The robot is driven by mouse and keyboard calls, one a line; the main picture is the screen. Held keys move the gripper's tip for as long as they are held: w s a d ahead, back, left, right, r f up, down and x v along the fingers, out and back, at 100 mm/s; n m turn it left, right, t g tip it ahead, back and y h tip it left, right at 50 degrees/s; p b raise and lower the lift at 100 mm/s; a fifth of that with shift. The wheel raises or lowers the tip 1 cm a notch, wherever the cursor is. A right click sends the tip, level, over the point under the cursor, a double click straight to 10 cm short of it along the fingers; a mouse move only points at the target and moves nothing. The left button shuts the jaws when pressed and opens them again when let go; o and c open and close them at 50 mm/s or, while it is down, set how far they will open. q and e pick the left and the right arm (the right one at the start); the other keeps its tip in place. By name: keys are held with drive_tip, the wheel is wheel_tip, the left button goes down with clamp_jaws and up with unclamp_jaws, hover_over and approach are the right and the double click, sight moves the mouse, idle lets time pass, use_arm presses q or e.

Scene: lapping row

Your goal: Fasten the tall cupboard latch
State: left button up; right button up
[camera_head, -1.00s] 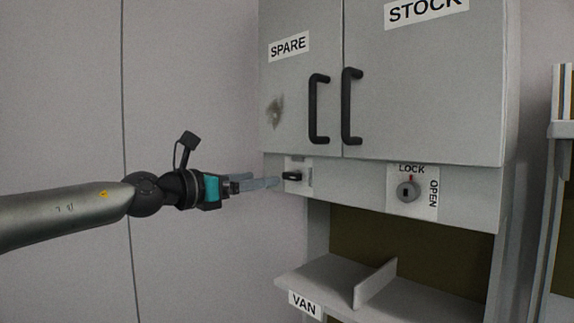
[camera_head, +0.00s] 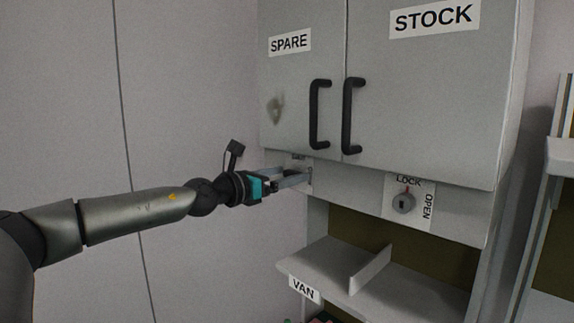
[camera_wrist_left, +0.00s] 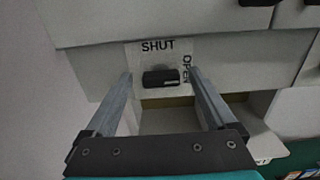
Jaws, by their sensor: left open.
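The tall cupboard (camera_head: 420,110) has two closed grey doors with black handles, labelled SPARE and STOCK. The latch (camera_wrist_left: 161,77) is a black knob on a pale plate marked SHUT above and OPEN at the right; its long side lies level, across the plate. In the head view my left fingers mostly hide it. My left gripper (camera_head: 306,178) is open at the panel under the SPARE door. In the left wrist view the fingers of this gripper (camera_wrist_left: 160,75) stand on either side of the knob, with gaps showing. My right gripper is out of view.
Below is an open shelf (camera_head: 330,262) with a divider and a VAN label. Another shelf unit stands at the far right. Plain wall is at the left.

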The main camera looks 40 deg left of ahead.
use_arm(q)
drive_tip(key=shift+w+d, duration=0.1)
drive_tip(key=shift+w, duration=0.2)
drive_tip(key=c, duration=1.4)
